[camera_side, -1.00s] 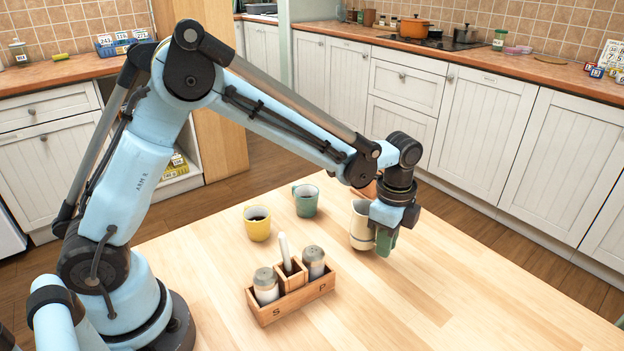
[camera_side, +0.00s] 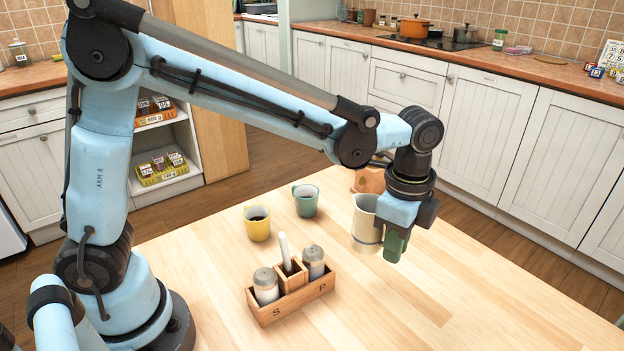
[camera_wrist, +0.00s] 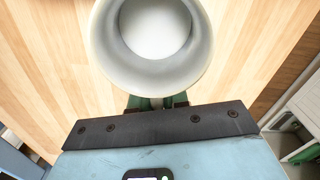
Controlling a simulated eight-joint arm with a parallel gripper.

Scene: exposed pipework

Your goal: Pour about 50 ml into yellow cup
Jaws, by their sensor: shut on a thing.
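A cream pitcher (camera_side: 366,222) with a grey band near its base is at the right of the table in the side view. My gripper (camera_side: 391,243) is shut on it from the right, and it stands about upright. In the wrist view I look into the pitcher's round opening (camera_wrist: 155,28), pale inside; I cannot tell how much liquid it holds. My green fingers (camera_wrist: 157,102) meet its near side there.
A wooden caddy (camera_side: 291,301) with two shakers and a white upright item is in front. A terracotta-coloured object (camera_side: 369,181) is partly hidden behind the pitcher. The table's right front is clear.

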